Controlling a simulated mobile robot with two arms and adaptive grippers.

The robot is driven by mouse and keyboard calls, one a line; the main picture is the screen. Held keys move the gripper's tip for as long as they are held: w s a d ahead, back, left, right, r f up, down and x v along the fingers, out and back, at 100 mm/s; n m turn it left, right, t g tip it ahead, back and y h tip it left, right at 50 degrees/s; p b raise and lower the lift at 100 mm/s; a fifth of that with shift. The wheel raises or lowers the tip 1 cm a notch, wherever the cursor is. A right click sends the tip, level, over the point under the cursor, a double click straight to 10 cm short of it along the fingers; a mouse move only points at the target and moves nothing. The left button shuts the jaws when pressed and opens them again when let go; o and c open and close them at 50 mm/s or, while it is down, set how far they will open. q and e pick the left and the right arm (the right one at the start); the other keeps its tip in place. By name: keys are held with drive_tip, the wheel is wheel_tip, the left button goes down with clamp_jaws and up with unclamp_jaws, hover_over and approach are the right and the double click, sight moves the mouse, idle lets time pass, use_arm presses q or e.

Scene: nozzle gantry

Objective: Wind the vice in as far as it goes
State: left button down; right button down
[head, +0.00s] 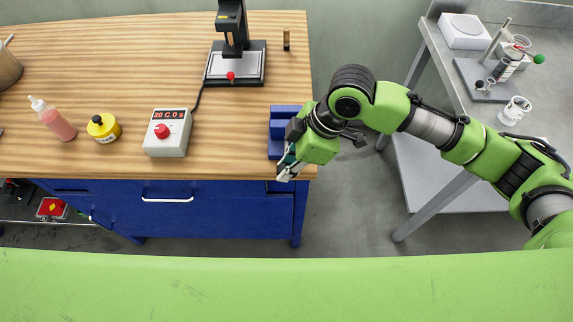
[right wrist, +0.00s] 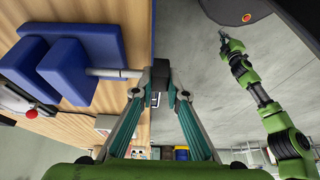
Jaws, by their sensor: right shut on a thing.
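The blue vice (head: 284,112) is fixed at the right end of the wooden bench, partly behind my right gripper in the head view. In the right wrist view its blue blocks (right wrist: 88,42) stand on the bench, and a pale screw shaft (right wrist: 112,73) runs out past the bench edge. My right gripper (head: 284,172) is at the shaft's outer end. In the right wrist view its fingers (right wrist: 160,80) are shut on a dark piece there, the vice's handle. My left arm shows in the right wrist view; its gripper (right wrist: 224,38) is too small to read.
The bench top (head: 120,80) carries a control box (head: 167,132), a yellow jar (head: 104,128), a pink bottle (head: 54,120) and a black stand (head: 236,66). A grey table (head: 430,40) with lab items stands at right. Open floor lies between them.

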drive_tip(key=shift+d, duration=0.1)
drive_tip(key=shift+d+f+y, duration=0.15)
drive_tip(key=shift+y, duration=0.95)
drive_tip(key=shift+d+f+y+b, duration=0.1)
drive_tip(key=shift+f+y+b, duration=0.05)
drive_tip(key=shift+y+b, duration=0.65)
drive_tip(key=y+b, duration=0.1)
drive_tip(key=b, duration=0.1)
drive_tip(key=shift+d+f+y+b, duration=0.1)
drive_tip(key=shift+y+b, duration=0.8)
drive_tip(key=shift+b, duration=0.45)
drive_tip(key=shift+r, duration=0.25)
drive_tip(key=c, duration=2)
unclamp_jaws()
